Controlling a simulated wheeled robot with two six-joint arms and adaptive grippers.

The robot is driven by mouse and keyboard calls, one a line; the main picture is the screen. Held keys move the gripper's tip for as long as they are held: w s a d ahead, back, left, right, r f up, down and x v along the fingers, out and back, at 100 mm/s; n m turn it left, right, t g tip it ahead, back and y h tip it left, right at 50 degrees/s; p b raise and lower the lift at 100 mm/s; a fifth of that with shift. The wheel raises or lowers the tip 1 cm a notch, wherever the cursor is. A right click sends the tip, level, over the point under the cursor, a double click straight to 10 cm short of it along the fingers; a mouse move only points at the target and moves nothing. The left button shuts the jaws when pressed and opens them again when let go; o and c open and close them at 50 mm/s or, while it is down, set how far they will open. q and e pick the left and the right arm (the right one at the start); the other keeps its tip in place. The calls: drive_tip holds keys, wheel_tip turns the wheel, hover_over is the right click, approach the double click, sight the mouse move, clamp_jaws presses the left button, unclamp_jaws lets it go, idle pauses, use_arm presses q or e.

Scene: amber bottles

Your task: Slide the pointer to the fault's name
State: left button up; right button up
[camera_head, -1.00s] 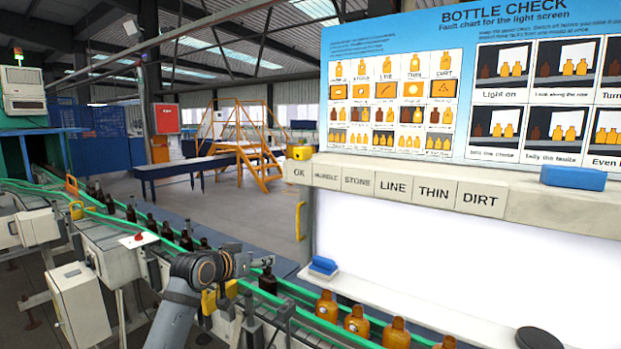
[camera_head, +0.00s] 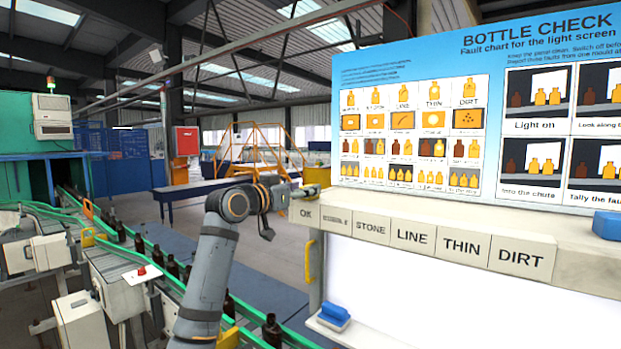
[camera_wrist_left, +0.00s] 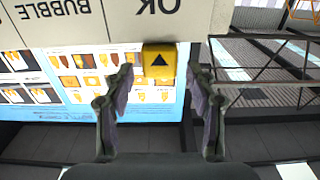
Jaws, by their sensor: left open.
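The yellow pointer (camera_head: 317,176) is at the left end of the ledge above the OK label (camera_head: 305,215). My left gripper (camera_head: 288,193) is raised at the left end of the label row. Its open fingers (camera_wrist_left: 159,84) appear on either side of the pointer, with gaps; I cannot tell the depth between them. The labels run rightward: BUBBLE, STONE (camera_head: 370,228), LINE (camera_head: 412,237), THIN (camera_head: 460,246), DIRT (camera_head: 521,258). My right gripper is not in view.
The fault chart (camera_head: 470,110) stands behind the ledge. A blue block (camera_head: 607,224) lies on the ledge at far right. A yellow handle (camera_head: 309,258) is on the panel's left edge. Another blue block (camera_head: 334,315) sits below. Dark bottles (camera_head: 271,330) line the green-railed conveyor at lower left.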

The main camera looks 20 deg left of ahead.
use_arm(q)
drive_tip(key=p+x, duration=0.1)
drive_tip(key=x, duration=0.2)
drive_tip(key=shift+w, duration=0.1)
drive_tip(key=shift+d, duration=0.1)
drive_tip(key=shift+c, duration=0.7)
clamp_jaws()
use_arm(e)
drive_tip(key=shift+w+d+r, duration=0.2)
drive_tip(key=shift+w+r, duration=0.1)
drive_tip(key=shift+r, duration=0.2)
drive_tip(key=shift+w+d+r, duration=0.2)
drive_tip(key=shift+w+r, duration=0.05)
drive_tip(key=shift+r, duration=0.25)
